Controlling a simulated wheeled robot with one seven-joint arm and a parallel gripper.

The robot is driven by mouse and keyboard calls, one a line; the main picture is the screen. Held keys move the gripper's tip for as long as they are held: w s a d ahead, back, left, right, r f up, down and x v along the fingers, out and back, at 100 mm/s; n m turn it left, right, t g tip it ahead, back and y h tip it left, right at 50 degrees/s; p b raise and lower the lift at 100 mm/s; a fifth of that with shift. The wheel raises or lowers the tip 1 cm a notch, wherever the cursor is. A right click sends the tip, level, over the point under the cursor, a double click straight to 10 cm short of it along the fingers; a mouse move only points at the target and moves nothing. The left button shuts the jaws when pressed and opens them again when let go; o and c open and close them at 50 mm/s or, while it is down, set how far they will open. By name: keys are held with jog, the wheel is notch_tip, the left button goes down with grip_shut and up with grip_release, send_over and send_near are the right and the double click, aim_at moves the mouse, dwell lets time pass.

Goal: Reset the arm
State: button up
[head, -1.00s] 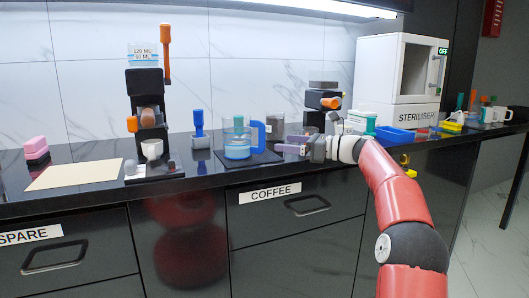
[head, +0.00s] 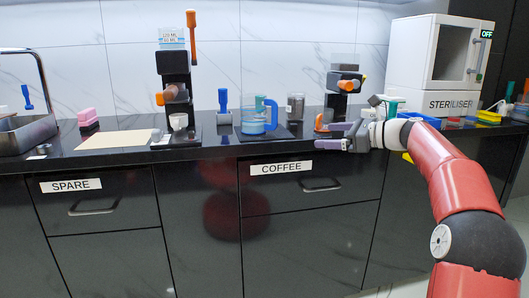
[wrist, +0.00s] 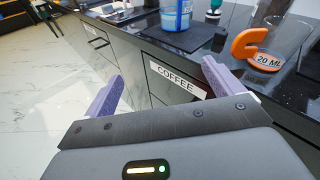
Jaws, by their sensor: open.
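My gripper (head: 328,136) is at the end of my red arm, in front of the counter edge near the COFFEE drawer (head: 290,190). Its two purple fingers are spread apart with nothing between them. In the wrist view my gripper (wrist: 160,90) also shows open and empty, with the COFFEE label (wrist: 178,79) beyond the fingers. The arm reaches in from the right side of the head view.
A blue-handled jug (head: 256,120) stands on a dark mat. A clear cup marked 20 ML with an orange handle (wrist: 250,43) is close to the right finger. A coffee machine (head: 175,90), steriliser (head: 408,55) and sink (head: 25,130) line the counter.

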jog(key=s+a+f+n+g+h, duration=0.1)
jog(key=s+a+f+n+h, duration=0.35)
jog(key=s, duration=0.45)
jog(key=s+a+f+n+g+h, duration=0.25)
jog(key=s+a+n, duration=0.25)
jog(key=s, duration=0.4)
jog(key=s+d+f+n+h, duration=0.3)
jog(key=s+f+n, duration=0.3)
jog(key=s, duration=0.6)
jog(key=s+d+f+n+h, duration=0.3)
jog(key=s+f+n, duration=0.4)
jog(key=s, duration=0.5)
jog(key=shift+s+d+f+t+h, duration=0.25)
jog(key=shift+s+f+t+h, duration=0.1)
jog(key=shift+f, duration=0.45)
